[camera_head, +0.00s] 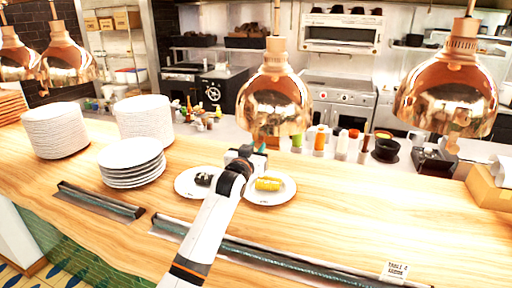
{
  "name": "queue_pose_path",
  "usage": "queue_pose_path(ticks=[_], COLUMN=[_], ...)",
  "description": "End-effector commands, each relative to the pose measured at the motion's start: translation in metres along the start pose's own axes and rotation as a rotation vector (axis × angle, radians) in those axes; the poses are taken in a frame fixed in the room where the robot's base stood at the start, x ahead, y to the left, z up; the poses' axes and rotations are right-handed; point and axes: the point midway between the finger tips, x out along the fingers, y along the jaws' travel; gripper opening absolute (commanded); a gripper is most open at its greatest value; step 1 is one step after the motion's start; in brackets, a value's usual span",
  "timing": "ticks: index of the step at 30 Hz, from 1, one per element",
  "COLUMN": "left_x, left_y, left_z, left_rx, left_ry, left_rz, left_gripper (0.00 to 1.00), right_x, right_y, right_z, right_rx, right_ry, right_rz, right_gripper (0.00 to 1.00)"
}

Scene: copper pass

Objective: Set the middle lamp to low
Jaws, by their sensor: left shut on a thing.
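The middle lamp (272,104) is a shiny copper dome that hangs on a rod above the wooden counter. My left gripper (258,148) is at the lower edge of this lamp, at the end of my white arm that comes up from the bottom. It is shut on the middle lamp at its lower edge; the fingertips are small and partly hidden, so the exact hold is unclear. My right gripper is not in view. Another copper lamp (447,95) hangs at the right, and more copper lamps (68,62) hang at the far left.
Two plates with food, a left plate (185,187) and a right plate (284,192), lie below the gripper. Stacks of white plates (130,158) stand at the left. Bottles and a black bowl (387,150) line the back. A table card (395,271) stands at the front right.

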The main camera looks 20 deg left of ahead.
Motion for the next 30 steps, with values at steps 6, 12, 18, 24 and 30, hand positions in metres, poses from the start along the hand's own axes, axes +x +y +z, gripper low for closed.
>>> queue_pose_path(ticks=[6,12,18,24,30], left_x=[0.0,0.0,-0.009,-0.04,-0.079], left_y=[-0.001,-0.001,0.0,0.0,0.0], left_z=[-0.007,-0.004,-0.005,-0.007,-0.007], left_rx=[0.0,0.0,0.0,0.0,0.0], left_ry=[0.017,0.011,0.009,0.009,0.01], left_rz=[-0.001,0.0,0.0,0.0,-0.001], left_gripper=[0.45,0.45,0.45,0.45,0.45], right_x=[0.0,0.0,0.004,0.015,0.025], right_y=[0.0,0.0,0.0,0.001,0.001], right_z=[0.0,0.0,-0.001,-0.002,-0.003], right_rx=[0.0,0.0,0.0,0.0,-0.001], right_ry=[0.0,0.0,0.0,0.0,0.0], right_rz=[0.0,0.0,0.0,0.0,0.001], right_gripper=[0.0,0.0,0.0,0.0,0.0])
